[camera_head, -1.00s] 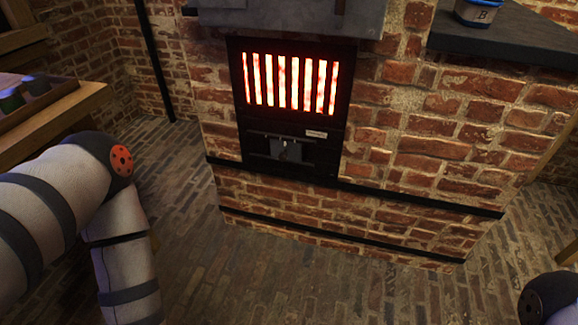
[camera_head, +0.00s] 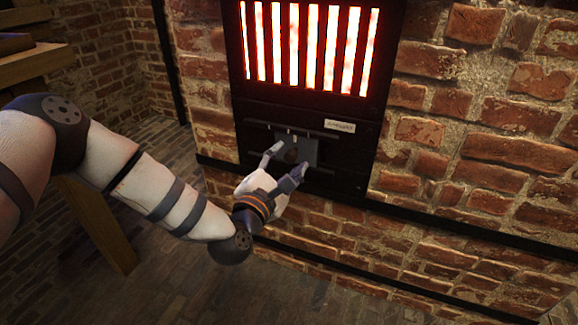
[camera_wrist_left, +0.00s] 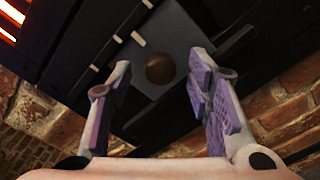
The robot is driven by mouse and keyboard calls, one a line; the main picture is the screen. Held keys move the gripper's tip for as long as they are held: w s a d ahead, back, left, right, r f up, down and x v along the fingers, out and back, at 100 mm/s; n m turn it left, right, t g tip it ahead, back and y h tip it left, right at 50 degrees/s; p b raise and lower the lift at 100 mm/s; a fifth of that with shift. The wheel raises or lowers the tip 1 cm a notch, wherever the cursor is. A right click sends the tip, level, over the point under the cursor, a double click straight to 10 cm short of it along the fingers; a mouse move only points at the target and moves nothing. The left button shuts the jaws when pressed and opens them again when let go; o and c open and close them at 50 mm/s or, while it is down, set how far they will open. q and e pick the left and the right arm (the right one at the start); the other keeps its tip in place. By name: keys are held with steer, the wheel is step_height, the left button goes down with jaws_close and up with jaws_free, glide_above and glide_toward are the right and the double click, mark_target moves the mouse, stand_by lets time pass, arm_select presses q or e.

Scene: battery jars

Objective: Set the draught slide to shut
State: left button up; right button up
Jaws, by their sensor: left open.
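The draught slide is a grey plate (camera_head: 312,151) on the dark panel below the glowing grate. In the left wrist view the plate (camera_wrist_left: 178,38) carries a round brown knob (camera_wrist_left: 160,68). My left gripper (camera_head: 290,158) reaches up to the slide from the front left, its fingers spread. In the left wrist view its two purple-padded fingers (camera_wrist_left: 160,75) stand either side of the knob, with gaps on both sides. I cannot tell how deep the fingertips reach around it. My right gripper is not in view.
The black stove front (camera_head: 365,120) has glowing bars (camera_head: 310,45) above and a small label plate (camera_head: 339,126) above the slide. Pale marks (camera_wrist_left: 138,39) lie along the slide's track. Brick wall (camera_head: 440,150) surrounds it. A wooden table (camera_head: 35,65) stands at the left.

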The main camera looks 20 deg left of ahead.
mark_target(310, 154)
arm_select(q)
steer(key=shift+w, duration=0.45)
jaws_close()
steer(key=shift+s+d, duration=0.1)
steer(key=shift+d, duration=1.65)
jaws_free()
steer(key=shift+d, duration=0.1)
